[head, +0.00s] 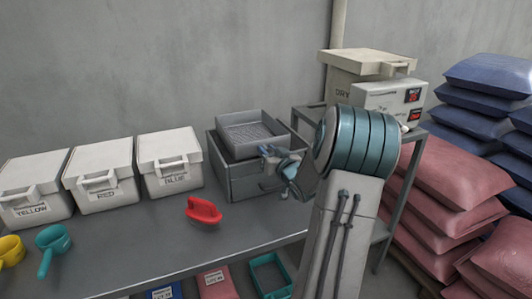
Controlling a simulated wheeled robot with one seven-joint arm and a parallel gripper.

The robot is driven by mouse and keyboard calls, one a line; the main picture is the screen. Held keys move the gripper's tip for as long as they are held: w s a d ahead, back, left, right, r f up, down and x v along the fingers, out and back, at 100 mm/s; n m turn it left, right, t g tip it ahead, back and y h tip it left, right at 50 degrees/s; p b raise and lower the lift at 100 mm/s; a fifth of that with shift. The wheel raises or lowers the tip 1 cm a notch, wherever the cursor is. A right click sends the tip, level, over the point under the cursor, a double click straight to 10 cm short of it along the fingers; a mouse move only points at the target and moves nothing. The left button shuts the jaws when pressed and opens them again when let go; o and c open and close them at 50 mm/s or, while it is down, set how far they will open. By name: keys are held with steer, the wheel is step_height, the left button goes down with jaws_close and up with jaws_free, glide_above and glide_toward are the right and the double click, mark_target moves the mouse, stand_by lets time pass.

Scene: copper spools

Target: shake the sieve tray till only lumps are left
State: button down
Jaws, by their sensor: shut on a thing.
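The grey sieve tray (235,151) is at the top of an open grey box (240,184) on the bench, sitting slightly askew to it. Its mesh floor shows as a dark grid; I cannot make out powder or lumps on it. My gripper (268,153) is at the tray's front right side, shut on the tray's edge. The fingers partly hide that side of the tray. The inside of the box below is mostly hidden.
White lidded bins marked YELLOW (34,188), RED (101,177) and BLUE (169,162) line the wall. A red scoop-like tool (203,211), a teal scoop (52,242) and a yellow scoop (10,250) lie on the bench.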

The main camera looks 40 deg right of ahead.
steer(key=shift+d, duration=0.15)
steer(key=c, duration=1.1)
jaws_free()
steer(key=shift+s, duration=0.1)
steer(key=s, duration=0.4)
steer(key=s+a, duration=0.1)
steer(key=s, duration=0.4)
steer(key=s+a, duration=0.1)
steer(key=s, duration=0.3)
steer(key=shift+s+a, duration=0.1)
steer(key=shift+s, duration=0.2)
